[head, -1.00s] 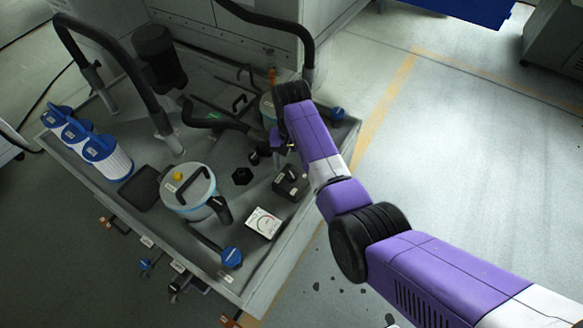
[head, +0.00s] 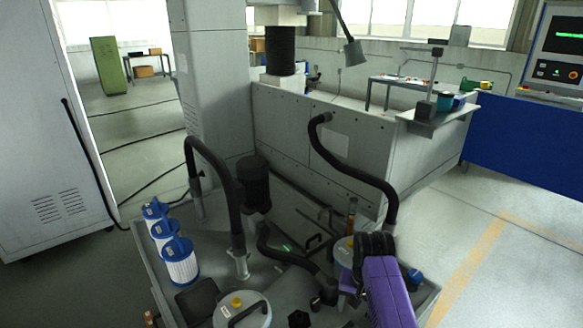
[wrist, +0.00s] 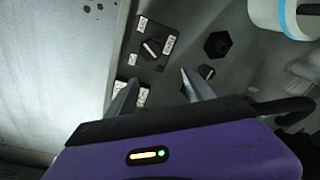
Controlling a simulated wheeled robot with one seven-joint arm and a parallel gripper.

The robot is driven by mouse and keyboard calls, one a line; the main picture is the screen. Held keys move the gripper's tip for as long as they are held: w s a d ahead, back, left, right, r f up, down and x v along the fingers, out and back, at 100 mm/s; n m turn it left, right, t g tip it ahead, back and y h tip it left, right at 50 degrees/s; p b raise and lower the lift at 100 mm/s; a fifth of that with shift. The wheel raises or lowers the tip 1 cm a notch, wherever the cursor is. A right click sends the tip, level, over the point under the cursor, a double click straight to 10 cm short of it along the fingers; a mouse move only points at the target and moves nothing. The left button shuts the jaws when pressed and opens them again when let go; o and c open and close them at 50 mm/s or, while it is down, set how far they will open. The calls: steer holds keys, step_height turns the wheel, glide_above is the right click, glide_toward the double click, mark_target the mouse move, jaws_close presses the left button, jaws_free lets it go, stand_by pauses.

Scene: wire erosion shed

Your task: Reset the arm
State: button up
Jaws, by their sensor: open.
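My gripper (wrist: 160,80) is open and empty in the wrist view, its two metal fingers apart. It points down over the grey tray of the machine. A black switch box with a rotary knob and small labels (wrist: 152,46) lies beyond the fingers. In the head view my purple arm reaches in at the bottom right over the tray; the fingers are not clear there.
In the head view, blue-and-white filter cartridges (head: 180,262) stand at the tray's left. A lidded canister (head: 242,312) is at the bottom, and black hoses (head: 225,185) arch above the tray. A grey machine wall (head: 290,130) rises behind. The floor at right (head: 500,260) is clear.

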steer(key=w+d+r+n+t, duration=0.1)
steer(key=w+d+r+t, duration=0.1)
steer(key=w+r+t, duration=0.4)
steer(key=s+r+n+t, duration=0.1)
steer(key=s+r+t, duration=0.1)
steer(key=s, duration=1.5)
steer(key=s+a+r+n+t, duration=0.1)
steer(key=s+r+t, duration=0.2)
steer(key=s, duration=1.5)
steer(key=s+r+n+t, duration=0.1)
steer(key=s+r, duration=0.4)
steer(key=s, duration=1.2)
steer(key=shift+s+a+t, duration=0.25)
steer(key=shift+a+t, duration=0.1)
steer(key=shift+t, duration=0.45)
steer(key=shift+a, duration=0.1)
